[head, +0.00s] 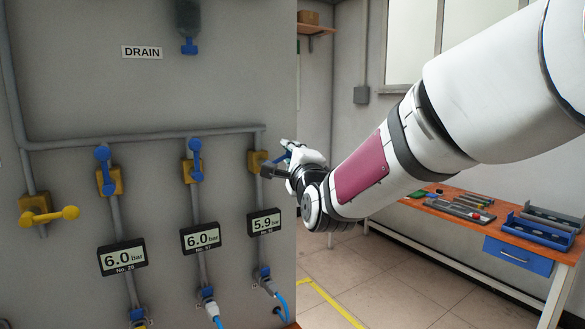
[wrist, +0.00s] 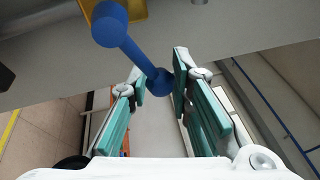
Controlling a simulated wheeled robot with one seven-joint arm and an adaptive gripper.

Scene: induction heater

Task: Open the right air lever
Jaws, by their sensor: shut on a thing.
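The right air lever is blue and sits on the rightmost yellow valve (head: 256,161). In the head view my gripper (head: 284,160) is at this valve and hides most of the lever. In the wrist view the lever (wrist: 132,49) runs from its round hub at the yellow valve body (wrist: 143,9) down to a ball-shaped knob. My gripper (wrist: 160,82) is shut on that knob, with one teal-padded finger on each side. How far the lever is turned cannot be told clearly.
Two other blue levers (head: 103,165) (head: 194,160) hang along their pipes, and a yellow lever (head: 50,216) at far left lies sideways. Pressure displays (head: 122,257) (head: 201,239) (head: 265,223) sit below the valves. A workbench (head: 450,222) with tools stands at right.

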